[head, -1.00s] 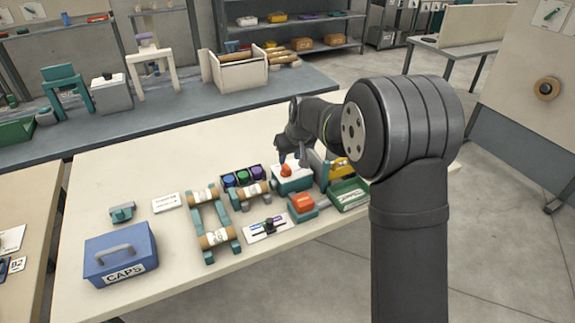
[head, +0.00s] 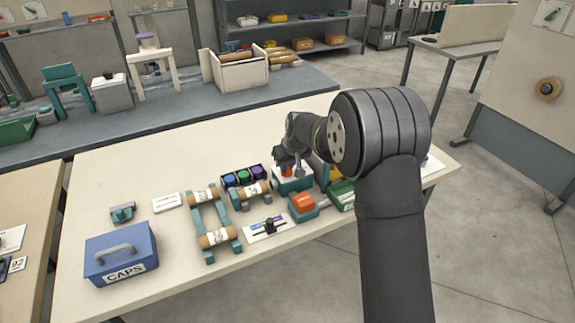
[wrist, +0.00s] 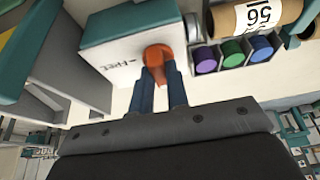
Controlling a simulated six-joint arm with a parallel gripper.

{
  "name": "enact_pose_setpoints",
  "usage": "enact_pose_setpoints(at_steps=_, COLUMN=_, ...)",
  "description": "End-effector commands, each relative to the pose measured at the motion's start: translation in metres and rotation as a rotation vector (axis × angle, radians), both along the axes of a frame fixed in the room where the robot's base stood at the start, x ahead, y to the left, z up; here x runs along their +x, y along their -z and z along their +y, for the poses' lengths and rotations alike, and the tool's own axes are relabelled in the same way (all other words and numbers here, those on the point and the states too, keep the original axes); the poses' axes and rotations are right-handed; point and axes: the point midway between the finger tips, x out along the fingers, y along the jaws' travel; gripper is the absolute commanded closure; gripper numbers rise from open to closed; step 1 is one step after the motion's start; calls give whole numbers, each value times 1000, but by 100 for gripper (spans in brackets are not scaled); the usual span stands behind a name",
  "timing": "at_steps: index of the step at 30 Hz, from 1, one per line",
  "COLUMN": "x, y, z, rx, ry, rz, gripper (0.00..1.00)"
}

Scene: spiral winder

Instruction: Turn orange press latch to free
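The orange press latch (wrist: 158,56) sits on a white-topped teal box with "FREE" lettering (wrist: 112,52) in the wrist view. In the head view the orange latch (head: 287,171) is partly hidden by my gripper (head: 288,166), which is down at the box (head: 293,184). In the wrist view the two dark blue fingers of my gripper (wrist: 160,82) stand on either side of the latch's lever, with no clear gap between them and it. They look closed on the lever.
Blue, green and purple caps (head: 243,177) in a holder stand close left of the box. Rollers on a teal frame (head: 222,222), an orange-topped block (head: 303,203) and a blue CAPS box (head: 121,254) are nearby.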

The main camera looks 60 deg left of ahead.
Motion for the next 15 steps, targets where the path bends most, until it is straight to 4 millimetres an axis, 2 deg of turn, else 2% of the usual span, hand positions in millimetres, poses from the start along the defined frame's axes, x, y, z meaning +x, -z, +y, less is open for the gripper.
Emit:
enact_pose_setpoints(at_steps=8, x=0, y=0, z=0, rx=0, ry=25, rz=0, gripper=100)
enact_pose_setpoints(at_steps=15, x=-2, y=0, z=0, rx=-1, ry=145, rz=-2, gripper=100)
